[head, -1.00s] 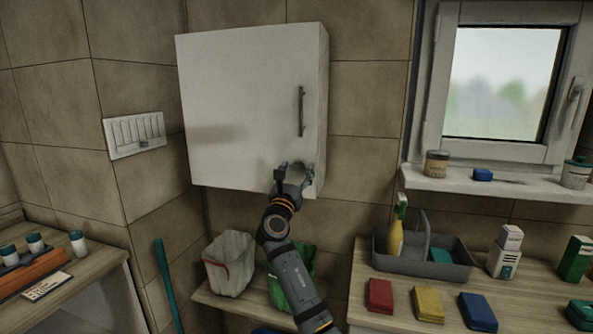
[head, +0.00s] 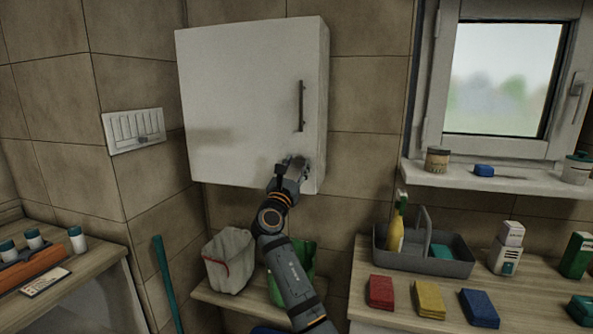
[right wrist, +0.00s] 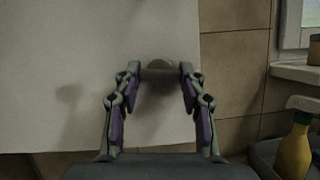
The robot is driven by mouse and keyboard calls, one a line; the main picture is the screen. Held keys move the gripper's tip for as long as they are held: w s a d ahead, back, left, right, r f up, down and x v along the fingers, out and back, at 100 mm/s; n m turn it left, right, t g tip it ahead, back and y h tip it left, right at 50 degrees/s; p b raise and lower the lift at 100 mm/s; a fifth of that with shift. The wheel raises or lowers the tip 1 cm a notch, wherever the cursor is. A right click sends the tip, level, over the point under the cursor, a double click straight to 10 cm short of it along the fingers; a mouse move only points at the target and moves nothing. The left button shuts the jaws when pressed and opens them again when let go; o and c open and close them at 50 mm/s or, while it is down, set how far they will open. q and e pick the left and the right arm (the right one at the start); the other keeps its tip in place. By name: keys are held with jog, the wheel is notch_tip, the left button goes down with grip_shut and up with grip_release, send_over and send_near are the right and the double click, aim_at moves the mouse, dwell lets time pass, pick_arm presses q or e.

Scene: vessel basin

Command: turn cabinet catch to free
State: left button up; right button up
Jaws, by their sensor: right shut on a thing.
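The white wall cabinet (head: 245,100) is closed, with a dark vertical bar handle (head: 301,106) near the right edge of its door. My right gripper (head: 297,166) is at the lower right corner of the door, below the handle. My left gripper is not in view.
Below the cabinet, a low shelf holds a whitish bag (head: 229,261) and a green bag (head: 306,258). At right, a counter bears a grey caddy (head: 455,268) with a yellow spray bottle (head: 396,234) and several coloured blocks. A switch panel (head: 133,130) is on the left wall.

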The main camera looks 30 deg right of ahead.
jog(key=m+g+b, duration=0.1)
jog(key=m, duration=0.1)
jog(key=m+g+h+b, duration=0.1)
jog(key=m, duration=0.2)
jog(key=shift+w+a+f+b, duration=0.1)
jog(key=shift+f+b, duration=0.05)
jog(key=shift+b, duration=0.15)
jog(key=m+g, duration=0.2)
jog(key=shift+m+h+b, duration=0.3)
jog(key=shift+m+b, duration=0.1)
jog(key=m, duration=0.1)
jog(key=m+g, duration=0.1)
jog(key=m, duration=0.1)
jog(key=shift+r+g, duration=0.25)
jog(key=shift+g, duration=0.05)
jog(key=m+g, duration=0.1)
jog(key=m, duration=0.4)
jog(key=shift+w+a+r+m+g+p, duration=0.1)
jog(key=shift+r+m+g+p, duration=0.1)
jog(key=shift+m+g+p, duration=0.15)
jog(key=shift+m+g+y+p, duration=0.55)
jog(key=shift+m+y, duration=0.45)
jog(key=shift+m, duration=0.85)
jog(key=o, duration=1.1)
jog(key=shift+o, duration=0.2)
